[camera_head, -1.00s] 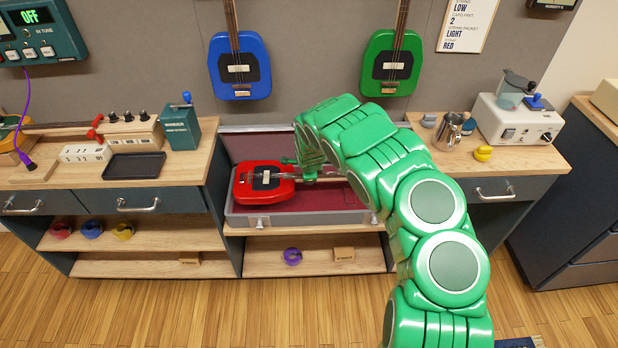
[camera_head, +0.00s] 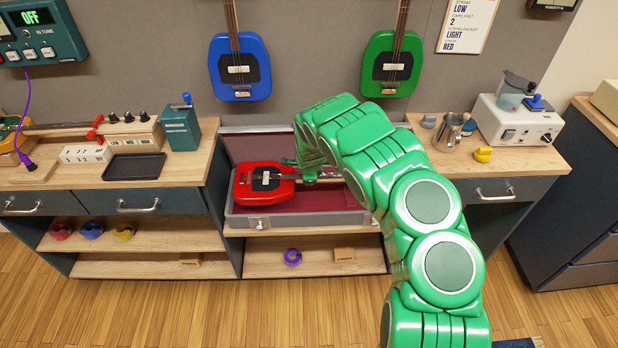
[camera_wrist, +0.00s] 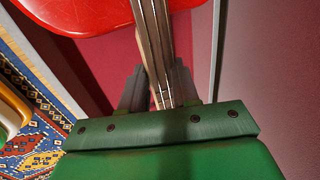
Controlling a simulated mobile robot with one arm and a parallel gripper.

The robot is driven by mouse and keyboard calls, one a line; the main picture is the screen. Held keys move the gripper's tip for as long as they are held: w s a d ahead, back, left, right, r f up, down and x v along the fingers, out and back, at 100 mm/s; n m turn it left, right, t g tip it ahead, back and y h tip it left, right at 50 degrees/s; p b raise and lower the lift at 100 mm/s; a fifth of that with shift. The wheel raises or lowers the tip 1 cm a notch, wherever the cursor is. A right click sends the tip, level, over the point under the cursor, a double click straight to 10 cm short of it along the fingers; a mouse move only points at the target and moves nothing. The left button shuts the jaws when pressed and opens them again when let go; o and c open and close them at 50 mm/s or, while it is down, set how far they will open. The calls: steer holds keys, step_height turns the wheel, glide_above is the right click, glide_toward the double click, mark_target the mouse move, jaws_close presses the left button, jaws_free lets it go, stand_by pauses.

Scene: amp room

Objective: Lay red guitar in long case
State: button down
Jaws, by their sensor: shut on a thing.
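The red guitar (camera_head: 264,187) lies over the open long case (camera_head: 300,220), its body at the left end and its neck pointing right. The case has a grey rim and a dark red lining, with its lid raised at the back. My gripper (camera_head: 306,174) is at the neck, just right of the body. In the wrist view my gripper (camera_wrist: 160,92) has a finger on each side of the guitar neck (camera_wrist: 153,45) and is shut on it. Part of the red body (camera_wrist: 80,14) shows at the top there. My arm hides the neck's far end. I cannot tell whether the guitar touches the lining.
A blue guitar (camera_head: 240,68) and a green guitar (camera_head: 391,66) hang on the wall behind. A dark tray (camera_head: 134,167) lies on the left counter. A metal jug (camera_head: 450,131) and a white machine (camera_head: 517,122) stand on the right counter.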

steer(key=shift+w+f, duration=0.1)
steer(key=shift+f, duration=4.1)
stand_by(1.6)
steer(key=c, duration=0.8)
jaws_free()
steer(key=shift+o, duration=0.2)
steer(key=shift+s+r, duration=0.4)
steer(key=shift+r, duration=0.05)
steer(key=shift+v, duration=3.3)
steer(key=shift+w, duration=0.1)
